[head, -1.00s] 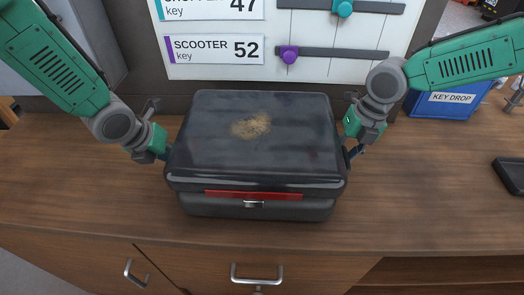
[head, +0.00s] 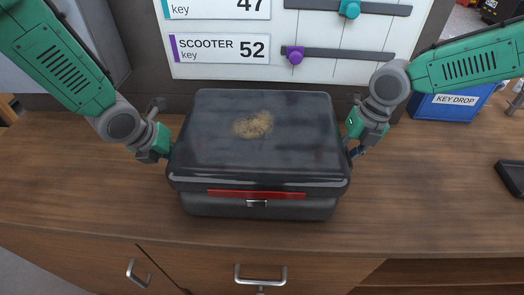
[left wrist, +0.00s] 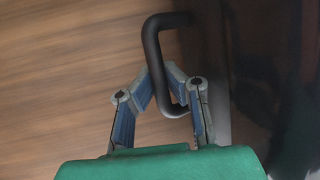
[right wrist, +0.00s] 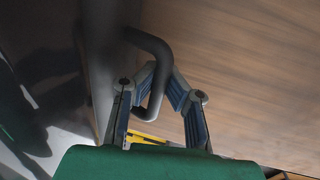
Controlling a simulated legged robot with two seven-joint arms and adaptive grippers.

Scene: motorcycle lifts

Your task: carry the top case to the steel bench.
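The top case (head: 250,150) is a dark, closed box with a red strip and a latch on its front and a tan dusty patch on its lid. It sits level at the wooden counter in the head view; whether its underside touches the wood cannot be told. My left gripper (head: 168,152) is at its left side, shut on a black side handle (left wrist: 152,50). My right gripper (head: 352,152) is at its right side, shut on the other black handle (right wrist: 158,58). The steel bench is not recognisable in any view.
A blue key drop box (head: 440,107) is at the back right, and a black tray-like object (head: 512,178) lies at the right edge. Drawers are below the counter front.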

